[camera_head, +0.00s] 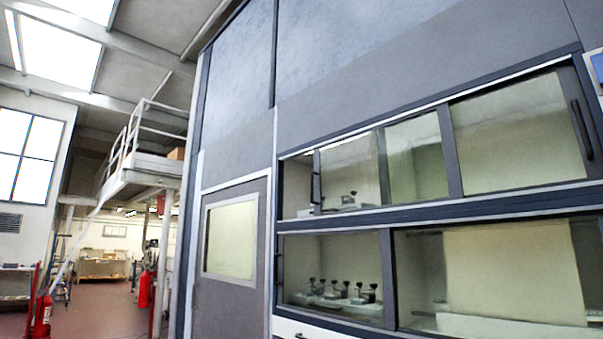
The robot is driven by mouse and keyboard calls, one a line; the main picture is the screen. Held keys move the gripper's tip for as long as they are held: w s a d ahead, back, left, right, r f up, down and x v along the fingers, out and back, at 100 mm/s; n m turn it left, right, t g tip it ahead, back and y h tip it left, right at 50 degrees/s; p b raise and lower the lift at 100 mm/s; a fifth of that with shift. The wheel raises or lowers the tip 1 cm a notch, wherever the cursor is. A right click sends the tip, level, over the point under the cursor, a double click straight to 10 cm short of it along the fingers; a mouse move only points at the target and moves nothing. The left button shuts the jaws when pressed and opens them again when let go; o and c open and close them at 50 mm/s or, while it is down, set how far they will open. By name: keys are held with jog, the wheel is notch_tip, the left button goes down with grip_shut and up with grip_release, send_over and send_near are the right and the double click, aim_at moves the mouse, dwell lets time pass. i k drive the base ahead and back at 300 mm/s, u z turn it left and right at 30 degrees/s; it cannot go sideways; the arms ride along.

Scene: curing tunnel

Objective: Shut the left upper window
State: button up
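The left upper window (349,172) is a glass sliding pane in the upper row of the dark-framed tunnel wall. Its dark vertical handle (316,188) stands on its left side. A narrow gap (298,187) shows between the left frame post and the pane's left edge, so the window stands partly open. Small fixtures (348,199) show behind the glass. My gripper is not in view.
The right upper window (515,133) has a dark handle (581,130) at its right edge. Lower windows (335,270) sit below, with several dark-knobbed fixtures inside. A grey door (232,255) is to the left. Red extinguishers (145,289) and a mezzanine stair (130,145) stand farther left.

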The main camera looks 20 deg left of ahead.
aim_at(454, 175)
jog(key=u, duration=0.6)
jog(key=i, duration=0.45)
jog(key=u, duration=1)
jog(key=i, duration=1.05)
jog(key=u, duration=0.3)
jog(key=i, duration=1.25)
jog(key=z, duration=0.45)
